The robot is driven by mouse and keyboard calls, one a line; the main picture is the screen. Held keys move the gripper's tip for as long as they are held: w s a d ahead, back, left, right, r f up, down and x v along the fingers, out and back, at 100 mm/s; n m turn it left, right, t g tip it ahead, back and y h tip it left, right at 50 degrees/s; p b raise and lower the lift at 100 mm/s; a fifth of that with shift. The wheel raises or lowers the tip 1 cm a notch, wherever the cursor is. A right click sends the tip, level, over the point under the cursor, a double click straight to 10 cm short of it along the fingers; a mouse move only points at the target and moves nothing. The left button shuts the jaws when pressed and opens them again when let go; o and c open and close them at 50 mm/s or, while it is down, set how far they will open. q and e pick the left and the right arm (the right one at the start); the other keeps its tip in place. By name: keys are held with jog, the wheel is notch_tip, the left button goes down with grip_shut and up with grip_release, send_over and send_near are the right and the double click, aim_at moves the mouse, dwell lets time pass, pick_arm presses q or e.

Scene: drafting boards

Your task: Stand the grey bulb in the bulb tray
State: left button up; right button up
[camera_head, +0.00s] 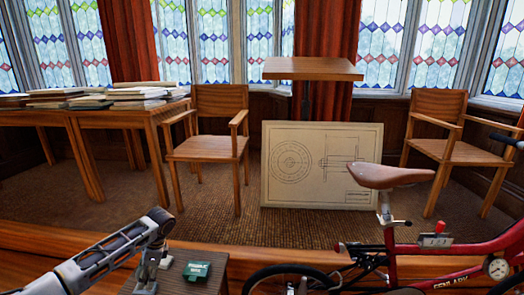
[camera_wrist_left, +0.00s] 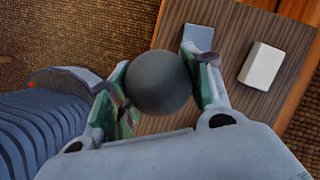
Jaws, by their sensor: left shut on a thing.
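My left gripper (camera_head: 146,284) is low in the head view, over a small wooden table. In the left wrist view the left gripper (camera_wrist_left: 160,90) is shut on the grey bulb (camera_wrist_left: 160,80), a smooth dark round shape between its two fingers. The bulb does not show clearly in the head view. A dark green box-like thing (camera_head: 197,271) with pale lettering lies on the table just right of the gripper; I cannot tell whether it is the bulb tray. My right gripper is not in view.
The wooden table top (camera_wrist_left: 222,85) carries a white block (camera_wrist_left: 262,66) and a flat blue-grey piece (camera_wrist_left: 198,38). A red bicycle (camera_head: 420,268) stands to the right. Behind are a chair (camera_head: 207,145), a framed drawing (camera_head: 320,165) and a desk with papers (camera_head: 125,115).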

pick_arm(q)
jog(key=s+n, duration=0.1)
jog(key=n, duration=0.1)
jog(key=s+f+n+g+h, duration=0.1)
jog(key=n, duration=0.1)
jog(key=shift+s+d, duration=0.1)
jog(key=shift+d, duration=0.1)
jog(key=s+d+f+n+g+h, duration=0.1)
jog(key=s+d+f+n+h, duration=0.3)
jog(key=s+d+n, duration=0.8)
jog(key=w+d+r+m, duration=0.1)
jog(key=w+d+r, duration=0.2)
jog(key=d+r, duration=0.5)
jog(key=w+d+r+m, duration=0.2)
jog(key=d+r, duration=0.5)
jog(key=d, duration=0.5)
jog(key=shift+w+d+r+g+y, duration=0.3)
jog(key=shift+w+d+r+y, duration=0.1)
jog(key=shift+w, duration=0.5)
jog(key=shift+f, duration=0.1)
